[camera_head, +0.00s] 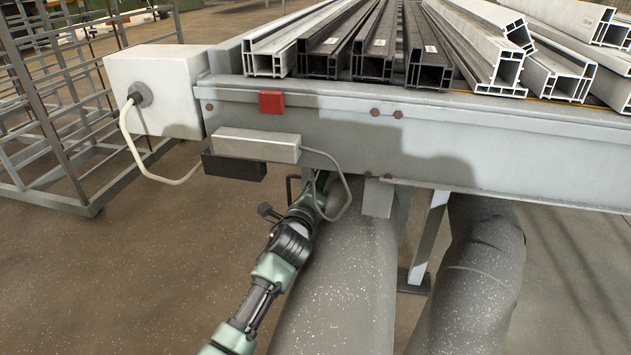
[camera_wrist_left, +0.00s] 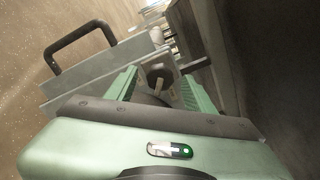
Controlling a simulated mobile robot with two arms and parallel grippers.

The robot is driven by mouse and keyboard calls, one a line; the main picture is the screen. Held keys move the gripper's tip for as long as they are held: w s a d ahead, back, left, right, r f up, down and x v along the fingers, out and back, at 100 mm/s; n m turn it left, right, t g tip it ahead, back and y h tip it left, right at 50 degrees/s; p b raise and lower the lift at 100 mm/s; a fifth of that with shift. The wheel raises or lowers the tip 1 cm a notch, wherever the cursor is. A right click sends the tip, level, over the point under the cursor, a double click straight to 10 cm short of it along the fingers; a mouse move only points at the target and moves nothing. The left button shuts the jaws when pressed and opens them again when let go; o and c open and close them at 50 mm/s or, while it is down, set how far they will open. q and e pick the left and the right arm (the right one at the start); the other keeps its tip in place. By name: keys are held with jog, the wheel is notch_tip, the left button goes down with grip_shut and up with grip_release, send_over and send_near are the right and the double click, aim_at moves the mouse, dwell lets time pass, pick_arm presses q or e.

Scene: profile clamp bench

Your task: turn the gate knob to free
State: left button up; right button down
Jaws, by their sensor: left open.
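The gate knob (camera_wrist_left: 158,80) shows in the left wrist view as a dark round piece with a pale raised bar, set against a grey panel. My left gripper (camera_wrist_left: 157,74) is open, with one green finger on each side of the knob. I cannot tell whether the fingers touch it. The gripper's body hides the near part of the knob. In the head view my left arm reaches up under the bench front, and the knob cannot be made out there. My right gripper is not in view.
A black U-shaped handle (camera_wrist_left: 78,42) stands left of the fingers. The bench's grey front beam (camera_head: 430,140) carries a red block (camera_head: 271,102), a pale box (camera_head: 256,145) and a looping cable (camera_head: 346,190). Long window profiles (camera_head: 375,50) lie on top. A wire rack (camera_head: 60,130) stands left.

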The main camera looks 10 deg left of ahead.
pick_arm(q)
jog(key=s+p, duration=0.1)
jog(key=s, duration=0.6)
jog(key=shift+s+p, duration=0.3)
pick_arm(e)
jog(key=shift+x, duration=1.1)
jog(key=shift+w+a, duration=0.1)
